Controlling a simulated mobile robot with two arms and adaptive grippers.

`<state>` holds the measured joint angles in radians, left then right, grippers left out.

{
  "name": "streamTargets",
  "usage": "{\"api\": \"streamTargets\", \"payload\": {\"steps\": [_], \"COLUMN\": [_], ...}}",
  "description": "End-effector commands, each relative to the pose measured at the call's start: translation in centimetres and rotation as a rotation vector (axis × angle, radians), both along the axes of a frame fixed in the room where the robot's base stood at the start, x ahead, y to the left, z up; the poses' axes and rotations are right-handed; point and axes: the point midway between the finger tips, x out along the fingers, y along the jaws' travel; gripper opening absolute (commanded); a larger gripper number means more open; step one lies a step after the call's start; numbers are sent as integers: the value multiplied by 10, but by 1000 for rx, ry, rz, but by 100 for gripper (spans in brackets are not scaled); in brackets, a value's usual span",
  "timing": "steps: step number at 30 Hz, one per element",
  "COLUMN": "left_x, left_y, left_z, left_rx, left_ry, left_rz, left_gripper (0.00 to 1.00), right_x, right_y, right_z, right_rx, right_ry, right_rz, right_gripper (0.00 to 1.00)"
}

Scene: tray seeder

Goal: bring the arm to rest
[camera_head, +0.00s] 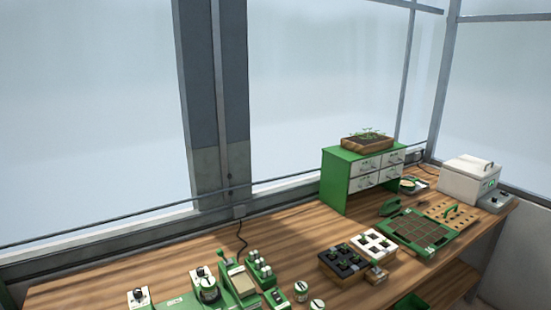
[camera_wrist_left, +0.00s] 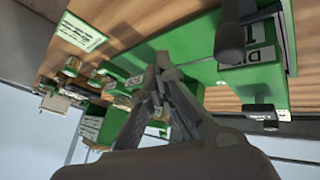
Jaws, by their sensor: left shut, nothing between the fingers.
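My left gripper (camera_wrist_left: 162,75) shows in the left wrist view with its dark fingers shut and nothing between them. It is seen in front of green equipment on the wooden bench (camera_wrist_left: 115,22), and I cannot tell its exact distance from it. Neither arm shows in the head view, and my right gripper is in neither view. In the head view the wooden bench (camera_head: 150,262) runs along the window wall.
A green drawer cabinet (camera_head: 335,180) bears a planted tray (camera_head: 352,145). A white lidded box (camera_head: 465,185) stands at the far right. A green-framed tray (camera_head: 402,240), dark and white pot trays, and green devices (camera_head: 180,302) occupy the bench. Its left part is clear.

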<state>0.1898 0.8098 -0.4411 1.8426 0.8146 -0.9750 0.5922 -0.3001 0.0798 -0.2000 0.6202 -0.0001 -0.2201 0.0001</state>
Motion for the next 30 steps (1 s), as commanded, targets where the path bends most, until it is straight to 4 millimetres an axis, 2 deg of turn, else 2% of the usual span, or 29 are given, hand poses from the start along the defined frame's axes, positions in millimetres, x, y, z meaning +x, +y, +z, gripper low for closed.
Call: {"api": "streamTargets", "payload": {"steps": [1, 3, 7, 9, 14, 24, 25, 30], "left_x": [-31, -70, -123, -145, -184, -259, -261, -249], "left_y": [-33, -63, -84, -86, -82, -53, -51, -53], "left_z": [-16, -27, -32, -32, -29, -17, -21, -68], "left_rx": [16, 70, 162, 201, 272, 394, 402, 402], "left_ry": [17, 21, 32, 44, 83, 218, 226, 237], "left_rz": [-73, -160, -232, -244, -244, -193, -193, -202], "left_gripper": [0, 0, 0, 0, 0, 0, 0, 0], "right_x": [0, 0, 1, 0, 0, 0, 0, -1], "right_y": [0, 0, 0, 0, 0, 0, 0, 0], "right_z": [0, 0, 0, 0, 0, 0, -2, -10], "right_rx": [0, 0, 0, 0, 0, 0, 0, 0], "right_ry": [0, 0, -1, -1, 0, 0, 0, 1], "right_rz": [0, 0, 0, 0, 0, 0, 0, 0], "right_gripper": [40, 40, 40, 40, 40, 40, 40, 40]}}
